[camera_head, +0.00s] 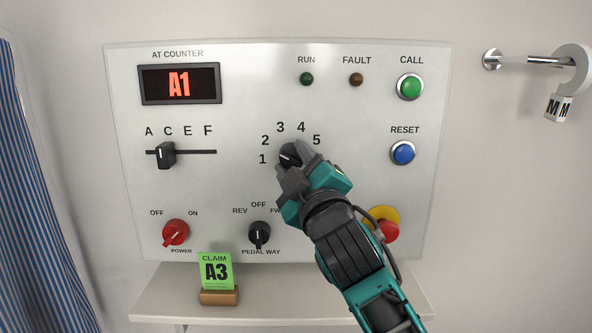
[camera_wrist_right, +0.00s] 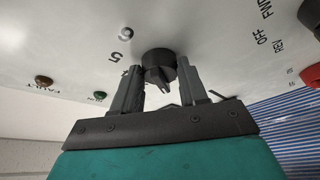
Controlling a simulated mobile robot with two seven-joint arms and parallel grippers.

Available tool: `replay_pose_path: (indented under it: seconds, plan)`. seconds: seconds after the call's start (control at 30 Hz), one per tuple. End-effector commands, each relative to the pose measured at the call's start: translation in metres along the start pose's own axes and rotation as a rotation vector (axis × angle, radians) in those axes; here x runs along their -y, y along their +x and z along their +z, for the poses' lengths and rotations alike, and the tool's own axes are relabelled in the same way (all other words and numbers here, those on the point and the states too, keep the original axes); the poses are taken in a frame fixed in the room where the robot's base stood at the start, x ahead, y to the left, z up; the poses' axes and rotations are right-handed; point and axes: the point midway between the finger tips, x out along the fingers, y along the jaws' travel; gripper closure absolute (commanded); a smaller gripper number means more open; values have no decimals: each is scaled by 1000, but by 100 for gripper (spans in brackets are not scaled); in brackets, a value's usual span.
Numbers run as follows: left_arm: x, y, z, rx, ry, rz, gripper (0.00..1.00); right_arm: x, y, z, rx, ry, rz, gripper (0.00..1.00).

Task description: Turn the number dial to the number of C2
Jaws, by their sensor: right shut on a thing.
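The number dial (camera_head: 289,154) is a black round knob on the white panel, with the numbers 1 to 5 showing around it. Its white mark appears to point left, near 1 and 2; the exact number is hard to tell. My right gripper (camera_head: 293,166) is shut on the dial, with its fingers at both sides. The right wrist view also shows the dial (camera_wrist_right: 159,68) between the fingertips. The letter slider (camera_head: 166,154) stands under C. My left gripper is not in view.
Power knob (camera_head: 176,232), pedal knob (camera_head: 259,233), green call button (camera_head: 410,86) and blue reset button (camera_head: 402,153) surround the dial. A red stop button (camera_head: 388,231) is partly behind my right arm.

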Motion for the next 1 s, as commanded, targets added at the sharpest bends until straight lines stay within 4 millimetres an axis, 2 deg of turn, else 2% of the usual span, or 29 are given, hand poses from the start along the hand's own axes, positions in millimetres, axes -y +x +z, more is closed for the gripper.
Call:
replay_pose_path:
  seconds: [0.53, 0.57, 0.8, 1.0]
  plan:
    - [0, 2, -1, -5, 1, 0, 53, 1, 0, 0, 1, 25, 8, 88]
    - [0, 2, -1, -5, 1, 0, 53, 1, 0, 0, 1, 25, 8, 54]
    - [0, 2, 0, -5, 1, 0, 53, 1, 0, 0, 1, 24, 9, 32]
    - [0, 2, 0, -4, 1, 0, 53, 0, 0, 0, 0, 24, 9, 32]
